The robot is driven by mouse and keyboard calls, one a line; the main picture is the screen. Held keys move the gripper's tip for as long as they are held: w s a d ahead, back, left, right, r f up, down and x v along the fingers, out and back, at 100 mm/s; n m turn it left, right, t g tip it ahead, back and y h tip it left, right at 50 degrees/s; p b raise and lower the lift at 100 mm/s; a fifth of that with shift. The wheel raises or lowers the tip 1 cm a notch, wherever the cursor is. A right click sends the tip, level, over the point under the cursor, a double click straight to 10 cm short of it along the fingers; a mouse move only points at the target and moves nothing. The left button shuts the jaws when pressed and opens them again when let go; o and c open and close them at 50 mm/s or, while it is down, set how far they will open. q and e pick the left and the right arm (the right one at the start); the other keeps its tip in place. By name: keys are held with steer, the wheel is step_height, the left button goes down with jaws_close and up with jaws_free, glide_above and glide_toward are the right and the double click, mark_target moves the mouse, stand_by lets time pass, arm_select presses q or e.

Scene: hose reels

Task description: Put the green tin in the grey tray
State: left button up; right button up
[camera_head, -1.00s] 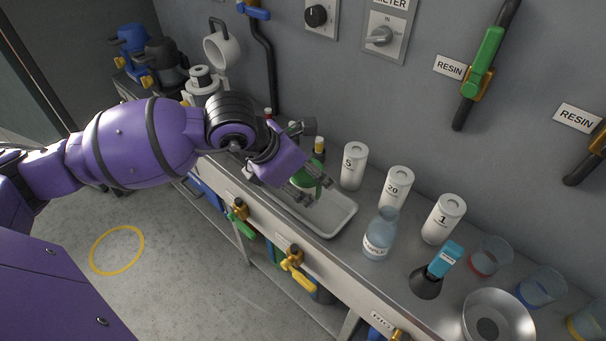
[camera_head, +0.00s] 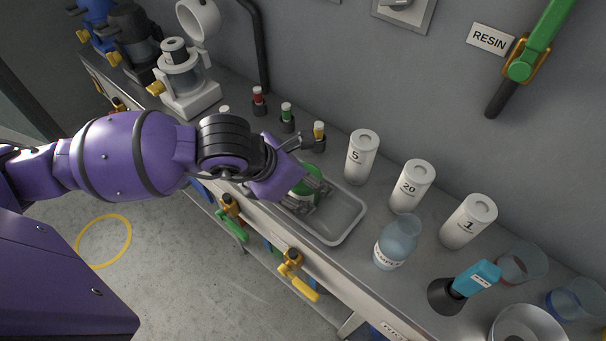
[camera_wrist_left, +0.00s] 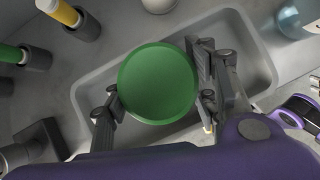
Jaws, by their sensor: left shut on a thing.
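The green tin (camera_wrist_left: 158,84) is seen from its round top in the left wrist view, with my left gripper's fingers on both sides of it. My left gripper (camera_head: 310,190) is shut on the tin over the grey tray (camera_head: 346,233). In the head view the green tin (camera_head: 308,180) is partly hidden by my purple hand. The grey tray's rim also shows in the left wrist view (camera_wrist_left: 82,92), around and below the tin. I cannot tell whether the tin touches the tray floor.
White canisters marked 5 (camera_head: 361,158), 20 (camera_head: 411,187) and 1 (camera_head: 467,222) stand right of the tray. A clear labelled bottle (camera_head: 397,243) is close to its right end. Small capped vials (camera_head: 287,118) stand behind.

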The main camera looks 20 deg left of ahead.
arm_select(q)
steer(key=shift+s, duration=0.15)
steer(key=shift+s+d, duration=0.1)
steer(key=shift+f, duration=0.1)
steer(key=o, duration=1.2)
arm_select(e)
steer(key=shift+s+d+f, duration=0.15)
steer(key=shift+s+d, duration=0.1)
steer(key=shift+s, duration=0.2)
steer(key=shift+w, duration=0.1)
